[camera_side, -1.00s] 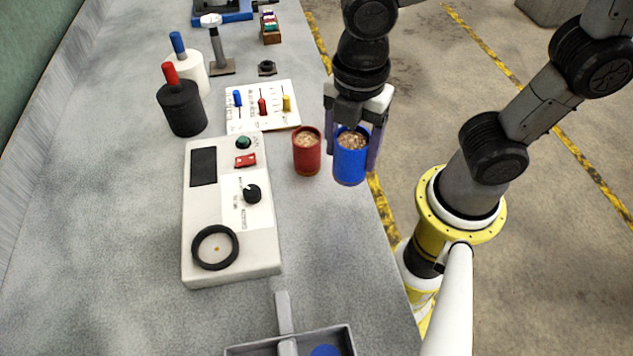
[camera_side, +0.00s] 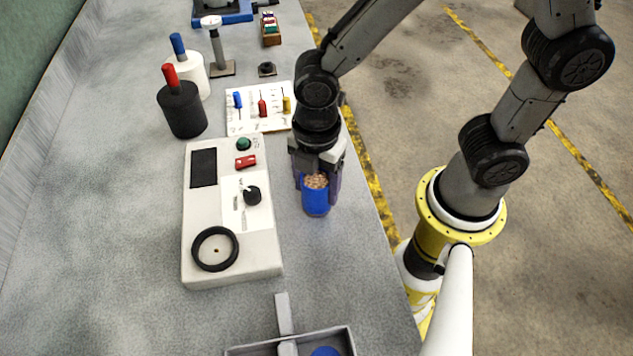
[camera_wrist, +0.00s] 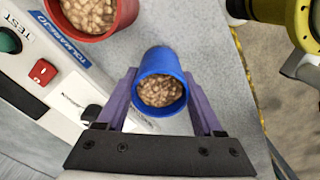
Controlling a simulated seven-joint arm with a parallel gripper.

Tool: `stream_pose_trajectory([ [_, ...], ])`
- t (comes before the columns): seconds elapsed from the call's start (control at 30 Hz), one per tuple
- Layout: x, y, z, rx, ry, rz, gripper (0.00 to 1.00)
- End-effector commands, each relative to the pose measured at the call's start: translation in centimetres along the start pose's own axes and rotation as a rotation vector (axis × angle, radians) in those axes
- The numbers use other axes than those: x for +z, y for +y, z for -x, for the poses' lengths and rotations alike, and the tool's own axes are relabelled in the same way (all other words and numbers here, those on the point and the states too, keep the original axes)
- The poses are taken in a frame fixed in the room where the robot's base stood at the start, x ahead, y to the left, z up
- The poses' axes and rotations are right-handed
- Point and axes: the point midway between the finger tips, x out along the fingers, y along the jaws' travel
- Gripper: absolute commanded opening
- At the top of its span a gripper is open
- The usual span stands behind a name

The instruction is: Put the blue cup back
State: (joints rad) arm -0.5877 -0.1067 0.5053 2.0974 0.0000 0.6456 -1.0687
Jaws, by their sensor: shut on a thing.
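The blue cup (camera_side: 316,203), filled with brown grain, is upright between the fingers of my gripper (camera_side: 318,178). The wrist view shows the same blue cup (camera_wrist: 161,82), with a purple finger of my gripper (camera_wrist: 160,100) on each side of it. My gripper is shut on it. I cannot tell whether the cup's base touches the table. The red cup (camera_wrist: 92,14), also holding grain, stands at the top left of the wrist view. In the side view my gripper hides it. A grey tray (camera_side: 346,338) with a blue round mark (camera_side: 325,351) inside shows at the bottom edge.
The white control box (camera_side: 262,245) with a black ring (camera_side: 215,249) and knob lies left of the blue cup. A slider panel (camera_side: 262,122), black bottle (camera_side: 182,109) and white bottle (camera_side: 192,70) stand farther back. The table between cup and tray is clear.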

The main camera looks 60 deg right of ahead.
Motion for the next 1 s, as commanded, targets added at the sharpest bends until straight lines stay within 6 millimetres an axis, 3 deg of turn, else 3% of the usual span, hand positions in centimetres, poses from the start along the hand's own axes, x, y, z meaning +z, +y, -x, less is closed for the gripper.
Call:
stream_pose_trajectory([
  [0.2,0.0,0.0,-0.3,0.000,0.000,0.000,0.01],
  [0.23,0.0,0.0,-0.3,0.000,0.000,0.000,0.72],
  [0.37,0.0,0.0,-0.3,0.000,0.000,0.000,0.95],
  [0.77,0.0,0.1,0.2,0.002,0.001,0.000,0.98],
  [1.0,-0.1,0.2,4.2,0.008,0.004,0.000,0.98],
])
